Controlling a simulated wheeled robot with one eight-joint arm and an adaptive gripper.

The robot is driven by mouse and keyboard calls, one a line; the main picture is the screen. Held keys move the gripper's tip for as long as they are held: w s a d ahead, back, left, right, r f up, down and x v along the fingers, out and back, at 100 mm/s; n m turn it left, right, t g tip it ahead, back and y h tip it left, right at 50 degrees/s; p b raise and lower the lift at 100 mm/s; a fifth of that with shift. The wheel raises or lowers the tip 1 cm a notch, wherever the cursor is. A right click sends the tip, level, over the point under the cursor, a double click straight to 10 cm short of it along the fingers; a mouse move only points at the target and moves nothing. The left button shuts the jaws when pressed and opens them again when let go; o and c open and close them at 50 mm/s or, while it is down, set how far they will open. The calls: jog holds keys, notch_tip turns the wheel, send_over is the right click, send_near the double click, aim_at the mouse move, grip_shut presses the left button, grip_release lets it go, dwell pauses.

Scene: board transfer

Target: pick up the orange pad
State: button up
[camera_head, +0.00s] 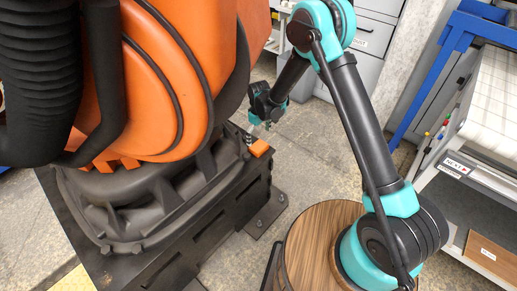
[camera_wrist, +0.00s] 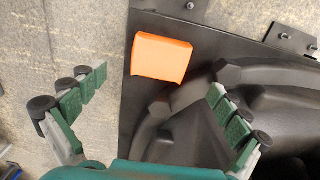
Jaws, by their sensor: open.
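The orange pad (camera_wrist: 161,58) is a small bright block lying on the dark base plate (camera_wrist: 150,18) of a large machine. In the head view the orange pad (camera_head: 260,148) is at the corner of that black base. My gripper (camera_wrist: 158,83) is open and empty in the wrist view, with green-padded fingers spread wide. The pad shows between and beyond the fingertips, not touched by them. In the head view my gripper (camera_head: 261,121) is small, just above the pad's side of the base, and its fingers are hard to make out.
A big orange and black machine (camera_head: 172,100) stands on the black base at left, and its dark ribbed body is close to my right finger in the wrist view. A shelf unit (camera_head: 492,150) is at right and grey drawers (camera_head: 370,38) are behind. Concrete floor lies between.

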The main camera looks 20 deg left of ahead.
aim_at(259, 146)
jog(key=shift+f, duration=2.7)
jog(key=c, duration=1.2)
jog(key=shift+r, duration=0.1)
notch_tip(259, 146, up, 10)
